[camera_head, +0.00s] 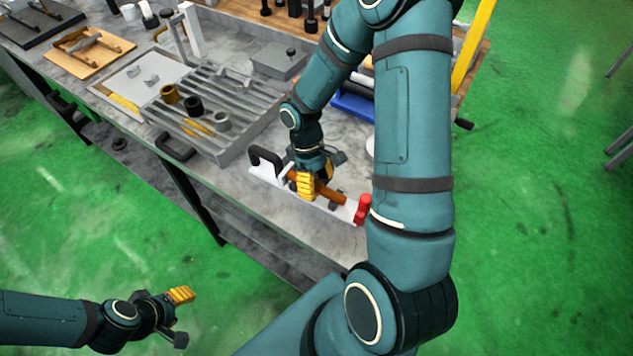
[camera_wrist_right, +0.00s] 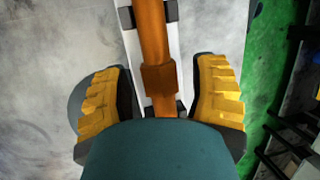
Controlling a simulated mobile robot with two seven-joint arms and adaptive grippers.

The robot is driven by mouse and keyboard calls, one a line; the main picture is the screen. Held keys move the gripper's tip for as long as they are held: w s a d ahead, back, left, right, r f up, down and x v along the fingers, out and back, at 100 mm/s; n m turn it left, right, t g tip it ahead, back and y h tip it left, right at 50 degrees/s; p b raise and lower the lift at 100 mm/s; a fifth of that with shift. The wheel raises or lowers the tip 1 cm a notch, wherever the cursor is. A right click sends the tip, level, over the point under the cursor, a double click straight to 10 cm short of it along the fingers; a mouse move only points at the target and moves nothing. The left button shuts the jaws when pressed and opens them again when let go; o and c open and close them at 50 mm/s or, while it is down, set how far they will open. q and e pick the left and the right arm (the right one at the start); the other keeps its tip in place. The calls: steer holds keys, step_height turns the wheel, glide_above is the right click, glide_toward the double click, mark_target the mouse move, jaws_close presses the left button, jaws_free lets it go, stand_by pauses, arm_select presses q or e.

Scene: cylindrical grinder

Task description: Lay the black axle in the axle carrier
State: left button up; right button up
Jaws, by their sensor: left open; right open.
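The axle carrier (camera_head: 343,213) is a long white holder on the table's front edge, with a black handle at its left end and a red piece at its right end. An orange-brown axle (camera_head: 330,194) lies along it and also shows in the right wrist view (camera_wrist_right: 152,35). My right gripper (camera_head: 312,184) is open over this axle; its yellow fingers stand on either side, apart from it. My left gripper (camera_head: 180,312) is open and empty over the floor. A dark bar (camera_head: 357,90) lies by the blue tray, partly behind my arm; I cannot tell if it is the black axle.
A grey slatted rack (camera_head: 240,122) with several rings stands left of the carrier. A grey box (camera_head: 280,60) sits behind. A blue tray (camera_head: 352,106) is partly hidden by my right arm. A wooden board (camera_head: 92,52) with parts lies far left. The green floor is free.

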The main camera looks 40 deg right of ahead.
steer(key=v, duration=1.2)
steer(key=shift+s, duration=0.1)
